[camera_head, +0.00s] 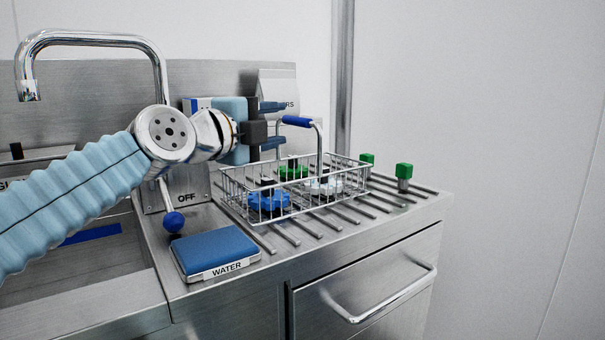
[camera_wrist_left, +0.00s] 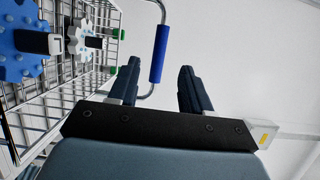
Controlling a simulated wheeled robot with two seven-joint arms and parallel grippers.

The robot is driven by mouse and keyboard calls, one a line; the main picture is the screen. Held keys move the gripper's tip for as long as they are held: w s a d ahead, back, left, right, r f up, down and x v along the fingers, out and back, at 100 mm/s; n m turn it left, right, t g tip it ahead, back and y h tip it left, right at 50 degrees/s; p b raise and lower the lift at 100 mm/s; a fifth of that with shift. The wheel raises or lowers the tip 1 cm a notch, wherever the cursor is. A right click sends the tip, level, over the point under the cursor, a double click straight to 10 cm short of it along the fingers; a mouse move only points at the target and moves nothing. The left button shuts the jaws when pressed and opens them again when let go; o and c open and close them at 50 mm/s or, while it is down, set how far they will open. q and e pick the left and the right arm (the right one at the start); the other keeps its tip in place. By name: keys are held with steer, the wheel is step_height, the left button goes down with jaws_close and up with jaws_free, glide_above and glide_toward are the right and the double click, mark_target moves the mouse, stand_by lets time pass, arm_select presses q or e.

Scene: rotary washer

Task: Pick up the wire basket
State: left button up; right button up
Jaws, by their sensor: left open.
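The wire basket (camera_head: 330,190) stands on the slatted drainboard, with a raised handle whose grip is blue (camera_head: 297,121). It holds a blue knobbed part (camera_head: 269,202), a green one (camera_head: 292,169) and a white one (camera_head: 326,186). My left gripper (camera_head: 273,124) is open just left of the blue grip in the head view. Basket wires (camera_wrist_left: 85,65) show at the left. My right gripper is not in view.
A faucet (camera_head: 100,40) rises above the sink at the left. A box with a blue stripe and a white bag (camera_head: 280,80) stand behind my gripper. A blue WATER pad (camera_head: 215,252) lies in front; green-topped pegs (camera_head: 404,172) stand right of the basket.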

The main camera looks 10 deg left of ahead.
mark_target(294, 122)
arm_select(q)
steer(key=p+x, duration=0.1)
steer(key=x, duration=0.2)
steer(key=shift+w+d+r+p, duration=0.1)
steer(key=shift+w+d+p, duration=0.05)
steer(key=shift+w+p, duration=0.15)
steer(key=p+x, duration=0.4)
steer(key=shift+w+d, duration=0.35)
steer(key=shift+w, duration=0.1)
steer(key=shift+f, duration=0.25)
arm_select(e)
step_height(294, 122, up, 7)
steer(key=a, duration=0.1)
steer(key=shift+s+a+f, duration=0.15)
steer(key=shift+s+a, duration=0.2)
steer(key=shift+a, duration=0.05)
arm_select(q)
jaws_close()
